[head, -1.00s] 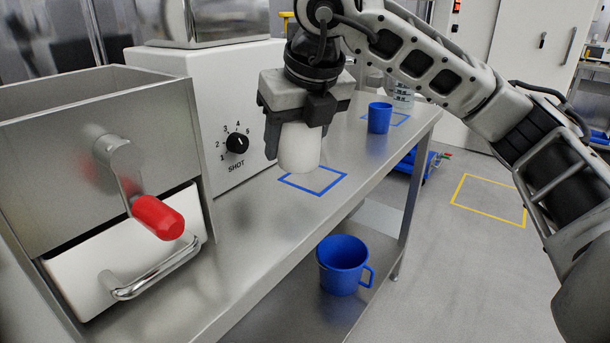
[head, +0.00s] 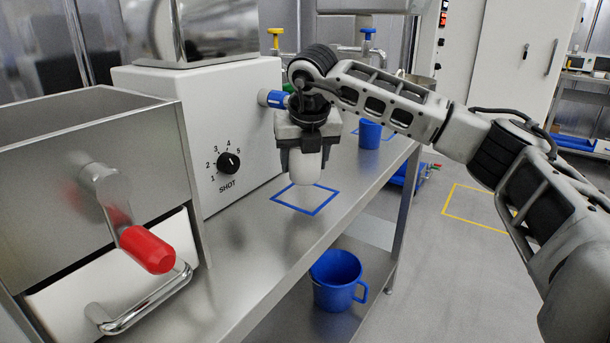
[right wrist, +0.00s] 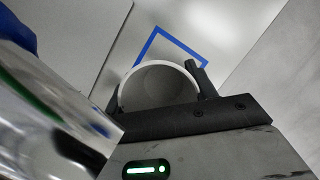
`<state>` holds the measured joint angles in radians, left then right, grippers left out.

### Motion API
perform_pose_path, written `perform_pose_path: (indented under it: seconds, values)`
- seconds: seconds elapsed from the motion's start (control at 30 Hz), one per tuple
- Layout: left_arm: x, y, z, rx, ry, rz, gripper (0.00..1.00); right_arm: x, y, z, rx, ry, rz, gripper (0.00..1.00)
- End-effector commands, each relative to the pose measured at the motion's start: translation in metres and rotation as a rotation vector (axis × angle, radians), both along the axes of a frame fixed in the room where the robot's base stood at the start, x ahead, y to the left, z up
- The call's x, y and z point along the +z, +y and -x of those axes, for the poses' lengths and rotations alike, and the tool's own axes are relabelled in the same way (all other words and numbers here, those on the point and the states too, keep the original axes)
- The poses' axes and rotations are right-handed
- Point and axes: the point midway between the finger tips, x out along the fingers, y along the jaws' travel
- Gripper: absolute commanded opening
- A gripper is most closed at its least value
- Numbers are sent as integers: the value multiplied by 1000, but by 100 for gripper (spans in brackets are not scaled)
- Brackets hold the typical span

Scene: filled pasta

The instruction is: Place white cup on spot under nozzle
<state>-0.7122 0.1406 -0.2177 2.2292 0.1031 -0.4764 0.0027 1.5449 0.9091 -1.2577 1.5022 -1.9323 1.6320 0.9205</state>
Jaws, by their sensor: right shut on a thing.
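The white cup (head: 306,168) is upright in my right gripper (head: 304,152), whose fingers are shut around its sides. Its lower end overlaps the far edge of the blue square outline (head: 322,208) on the steel counter; I cannot tell whether it touches the counter. A blue-ended nozzle (head: 273,98) sticks out of the white machine, behind and above the gripper's left side. In the right wrist view I look into the empty cup (right wrist: 163,86) between the fingers, with the blue outline (right wrist: 158,33) beyond it. My left gripper is not in view.
The white machine (head: 225,115) with a SHOT dial stands left of the cup. A steel hopper with a red-gripped handle (head: 147,249) is in front left. A blue cup (head: 370,133) stands farther along the counter, and a blue mug (head: 338,280) is on the lower shelf.

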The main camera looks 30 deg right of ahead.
Motion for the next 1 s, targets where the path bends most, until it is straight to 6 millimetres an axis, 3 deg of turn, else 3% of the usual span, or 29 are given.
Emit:
perform_pose_path:
  seconds: [0.17,0.4,0.77,0.8,0.87,1.0]
  values:
    - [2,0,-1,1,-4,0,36,-9,-5,-5,1,1,0,31]
    - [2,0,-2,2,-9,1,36,-42,-8,-8,1,1,1,31]
    - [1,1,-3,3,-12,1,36,-47,-7,-8,0,-1,0,31]
    - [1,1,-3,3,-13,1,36,-47,-7,-8,0,-1,0,59]
    - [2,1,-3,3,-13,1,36,-46,-7,-8,1,-1,0,75]
    - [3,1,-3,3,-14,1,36,-46,-7,-8,1,-1,0,78]
